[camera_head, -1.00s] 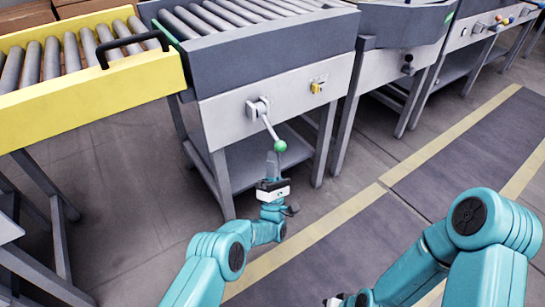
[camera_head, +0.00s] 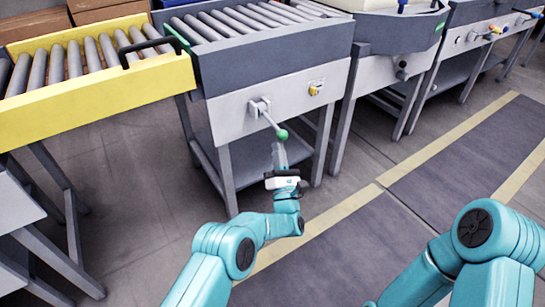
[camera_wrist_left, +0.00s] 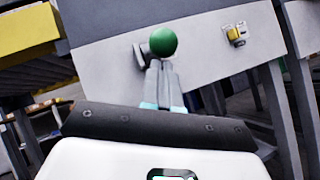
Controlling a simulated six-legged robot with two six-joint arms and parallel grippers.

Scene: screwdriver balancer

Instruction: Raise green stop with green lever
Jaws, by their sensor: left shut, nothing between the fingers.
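The green lever (camera_head: 281,135) is a grey rod with a green ball, angled down and outward from a mount on the grey conveyor's front panel. Its ball also shows in the left wrist view (camera_wrist_left: 163,41). A green strip (camera_head: 177,38), which looks like the green stop, shows at the left end of the grey conveyor; its height is hard to tell. My left gripper (camera_head: 279,147) is shut and empty, its fingertips just under the ball. In the left wrist view the fingers (camera_wrist_left: 161,78) point up at the ball; contact looks likely but is not clear. My right gripper is out of view.
A yellow roller conveyor (camera_head: 100,92) with a black handle adjoins the grey conveyor (camera_head: 270,60) on the left. A yellow switch (camera_head: 315,90) sits right of the lever. Table legs stand below. The striped floor at right is clear.

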